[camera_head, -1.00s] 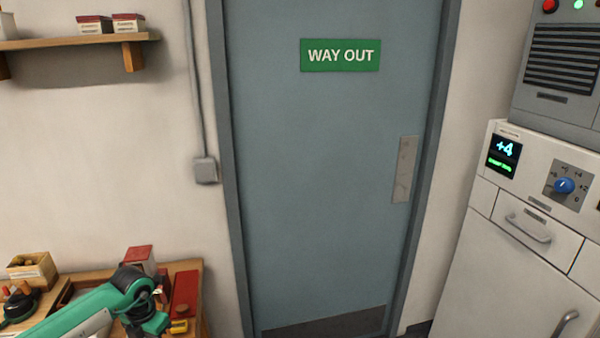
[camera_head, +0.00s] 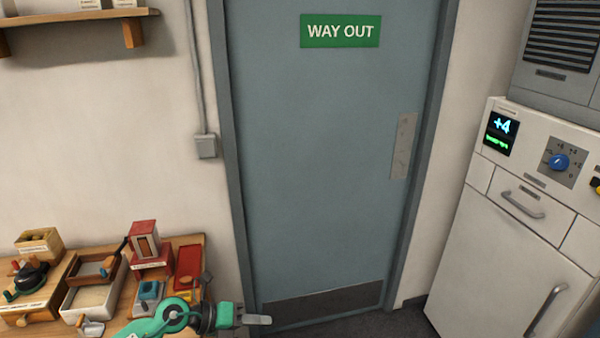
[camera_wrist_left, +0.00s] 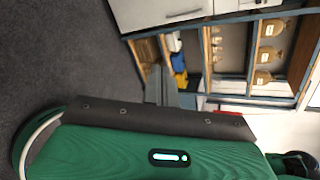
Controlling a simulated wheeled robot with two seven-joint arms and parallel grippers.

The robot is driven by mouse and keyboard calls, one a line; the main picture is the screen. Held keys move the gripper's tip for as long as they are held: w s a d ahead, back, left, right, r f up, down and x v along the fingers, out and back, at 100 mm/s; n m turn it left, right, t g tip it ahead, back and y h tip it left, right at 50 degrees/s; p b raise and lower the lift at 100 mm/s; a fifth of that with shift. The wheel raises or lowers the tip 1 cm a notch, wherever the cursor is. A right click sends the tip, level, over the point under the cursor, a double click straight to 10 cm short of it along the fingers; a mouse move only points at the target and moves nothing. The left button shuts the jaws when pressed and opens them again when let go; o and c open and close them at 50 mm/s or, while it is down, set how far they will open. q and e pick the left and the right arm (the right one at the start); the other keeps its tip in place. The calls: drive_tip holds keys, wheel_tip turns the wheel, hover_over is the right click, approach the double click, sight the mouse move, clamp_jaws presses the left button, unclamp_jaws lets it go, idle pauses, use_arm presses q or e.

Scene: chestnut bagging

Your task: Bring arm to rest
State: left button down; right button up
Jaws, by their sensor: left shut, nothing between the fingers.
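My left arm (camera_head: 175,318) is green with dark joints. It comes in at the bottom of the head view, in front of the workbench. My left gripper (camera_head: 258,320) points to the right, low in front of the door. It is shut and empty. In the left wrist view, my green arm fills the lower part, and a grey finger shape (camera_wrist_left: 160,86) stands above its dark edge. My right arm and gripper do not show.
A wooden workbench (camera_head: 215,262) with trays, a red box (camera_head: 146,240) and small tools stands at the lower left. A blue-grey door (camera_head: 320,170) is ahead. A white cabinet (camera_head: 500,260) stands at the right. The wrist view shows open grey floor (camera_wrist_left: 60,60) and shelves (camera_wrist_left: 210,60).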

use_arm(q)
drive_tip(key=d+r+n+t+h, duration=0.3)
drive_tip(key=r+n+t+h, duration=0.1)
drive_tip(key=r, duration=0.2)
drive_tip(key=a+r+n+t+y, duration=0.6)
drive_tip(key=n+t, duration=0.5)
drive_tip(key=n, duration=0.4)
drive_tip(key=s+a+f+n+g+y, duration=0.8)
drive_tip(key=s+a+f+n+y, duration=0.35)
drive_tip(key=f+n, duration=0.35)
drive_tip(key=s+d+f+n+g+h, duration=0.1)
drive_tip(key=s+f+g, duration=0.25)
drive_tip(key=s, duration=0.45)
drive_tip(key=s+f+n+g, duration=0.15)
drive_tip(key=s+g, duration=0.25)
drive_tip(key=s, duration=0.4)
wheel_tip(320, 180, down, 32)
drive_tip(key=b, duration=0.1)
drive_tip(key=s+a+f+g+b, duration=0.1)
drive_tip(key=s+a+f+g, duration=0.1)
drive_tip(key=s+f, duration=1.8)
drive_tip(key=shift+a+f+m, duration=0.35)
drive_tip(key=shift+a+f, duration=0.3)
drive_tip(key=shift+f, duration=0.1)
